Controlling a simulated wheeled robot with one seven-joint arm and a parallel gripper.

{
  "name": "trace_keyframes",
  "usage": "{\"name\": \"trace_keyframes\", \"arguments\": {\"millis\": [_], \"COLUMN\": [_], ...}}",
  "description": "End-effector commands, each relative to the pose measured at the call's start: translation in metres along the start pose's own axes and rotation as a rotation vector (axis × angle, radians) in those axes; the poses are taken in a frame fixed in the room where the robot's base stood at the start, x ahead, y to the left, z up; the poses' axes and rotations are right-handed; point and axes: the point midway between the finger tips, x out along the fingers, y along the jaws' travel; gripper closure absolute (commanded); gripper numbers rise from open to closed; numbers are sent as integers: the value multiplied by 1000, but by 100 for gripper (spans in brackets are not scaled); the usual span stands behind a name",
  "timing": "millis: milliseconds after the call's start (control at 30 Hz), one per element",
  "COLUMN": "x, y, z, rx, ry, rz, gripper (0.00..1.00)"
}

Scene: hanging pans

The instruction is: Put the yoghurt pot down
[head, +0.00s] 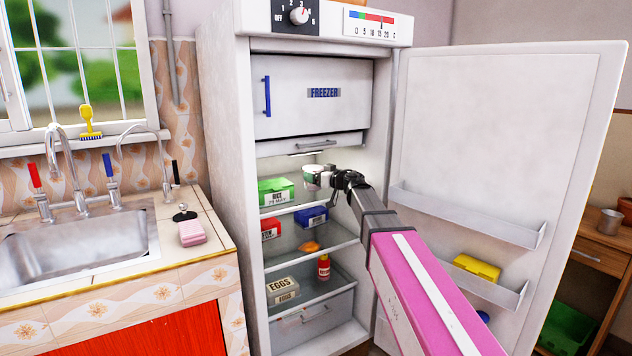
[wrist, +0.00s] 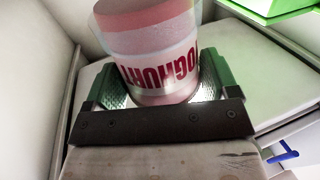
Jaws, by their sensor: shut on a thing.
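The yoghurt pot (wrist: 155,55) is white and pink with red lettering in the wrist view. My gripper (wrist: 160,92) is shut on it, with a green-backed finger pad on each side of the pot. In the head view the pot (head: 311,177) is small and pale, inside the open fridge at the height of the top shelf (head: 330,200). My gripper (head: 325,177) reaches in from the right there. I cannot tell whether the pot's base touches the shelf.
A green box (head: 276,192) stands left of the pot on the top shelf. Blue (head: 313,217) and red (head: 271,229) boxes are on the shelf below. An egg box (head: 283,290) and a red bottle (head: 323,267) are lower. The freezer compartment (head: 310,95) is above; the open door (head: 500,150) is at right.

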Motion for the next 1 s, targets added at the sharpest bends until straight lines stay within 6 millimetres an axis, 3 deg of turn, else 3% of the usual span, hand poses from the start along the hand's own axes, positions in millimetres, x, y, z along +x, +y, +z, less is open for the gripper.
{"name": "trace_keyframes", "arguments": {"millis": [200,567,600,633,1000], "x": [4,4,4,4,0], "y": [2,1,1,1,1], "z": [24,27,27,27,24], "rx": [2,2,1,1,1], "ry": [0,1,0,0,0], "rz": [0,0,0,0,1], "gripper": [51,51,7,0,0]}}
